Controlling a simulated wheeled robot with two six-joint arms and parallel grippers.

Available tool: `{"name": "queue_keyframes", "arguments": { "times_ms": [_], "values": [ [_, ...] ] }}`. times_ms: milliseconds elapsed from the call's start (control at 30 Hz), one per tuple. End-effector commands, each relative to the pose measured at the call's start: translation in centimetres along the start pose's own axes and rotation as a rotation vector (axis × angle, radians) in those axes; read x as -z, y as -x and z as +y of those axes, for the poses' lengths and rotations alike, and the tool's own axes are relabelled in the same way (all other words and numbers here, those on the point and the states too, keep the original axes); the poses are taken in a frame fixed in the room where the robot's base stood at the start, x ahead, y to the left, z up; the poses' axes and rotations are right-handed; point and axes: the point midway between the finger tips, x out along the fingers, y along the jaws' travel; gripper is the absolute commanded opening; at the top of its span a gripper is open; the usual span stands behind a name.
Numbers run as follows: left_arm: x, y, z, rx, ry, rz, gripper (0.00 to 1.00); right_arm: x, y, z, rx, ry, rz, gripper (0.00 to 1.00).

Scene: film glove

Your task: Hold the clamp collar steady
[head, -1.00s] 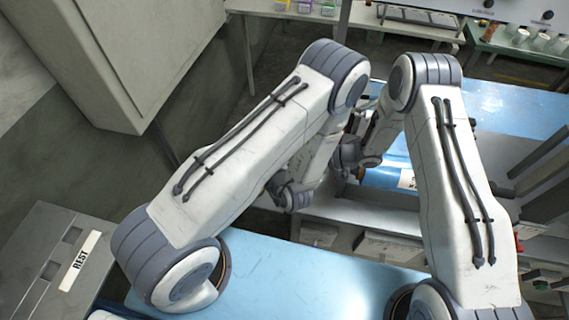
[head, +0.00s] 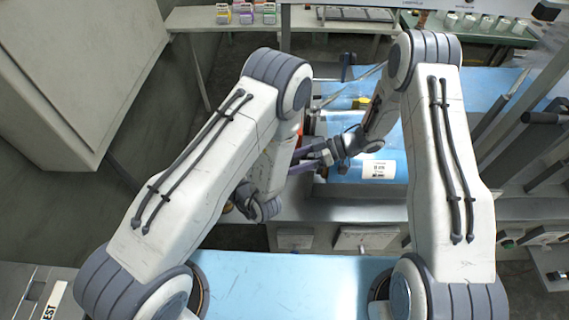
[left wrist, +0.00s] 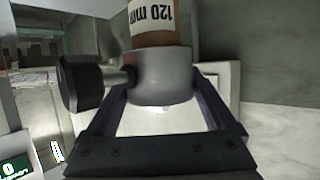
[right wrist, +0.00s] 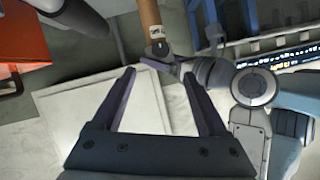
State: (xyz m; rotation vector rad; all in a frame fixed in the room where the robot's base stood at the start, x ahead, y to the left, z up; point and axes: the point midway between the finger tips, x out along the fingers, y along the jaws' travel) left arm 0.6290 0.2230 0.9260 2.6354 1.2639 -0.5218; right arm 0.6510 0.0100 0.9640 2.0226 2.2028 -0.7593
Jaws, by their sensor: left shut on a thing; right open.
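The grey clamp collar (left wrist: 162,75) with a black knob (left wrist: 80,82) sits around an orange-brown tube (left wrist: 158,38) marked "120 mm" in the left wrist view. My left gripper (left wrist: 165,98) is shut on the collar, one finger on each side. In the right wrist view, the tube (right wrist: 150,18) comes down from the top edge to the collar (right wrist: 158,50). My right gripper (right wrist: 159,78) is open and empty, with the collar just beyond its fingertips. In the head view, the right gripper (head: 305,160) points left towards my left forearm, which hides the collar.
A blue-topped bench (head: 340,190) with a white label (head: 378,170) lies behind the grippers. A large pale cabinet (head: 80,75) stands at the left. An orange-red box (right wrist: 60,40) shows in the right wrist view. Metal posts and racks crowd the right side.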

Motion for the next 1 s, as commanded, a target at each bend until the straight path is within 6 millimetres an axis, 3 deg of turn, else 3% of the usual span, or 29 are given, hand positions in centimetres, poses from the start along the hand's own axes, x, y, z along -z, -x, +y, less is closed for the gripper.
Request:
{"name": "queue_keyframes", "arguments": {
  "times_ms": [667, 867, 1000],
  "values": [
    [0.0, 0.0, 0.0, 0.001, 0.000, 0.001, 0.00, -0.1, -1.4, -2.4, -0.167, 0.408, -0.001, 0.76],
    [0.0, 0.0, 0.0, 0.000, 0.000, 0.001, 0.00, -0.1, -4.2, -2.1, -0.163, 0.415, -0.002, 0.76],
    [0.0, 0.0, 0.0, 0.000, 0.000, 0.001, 0.00, 0.0, -7.1, -1.6, -0.162, 0.415, -0.002, 0.76]
  ]
}}
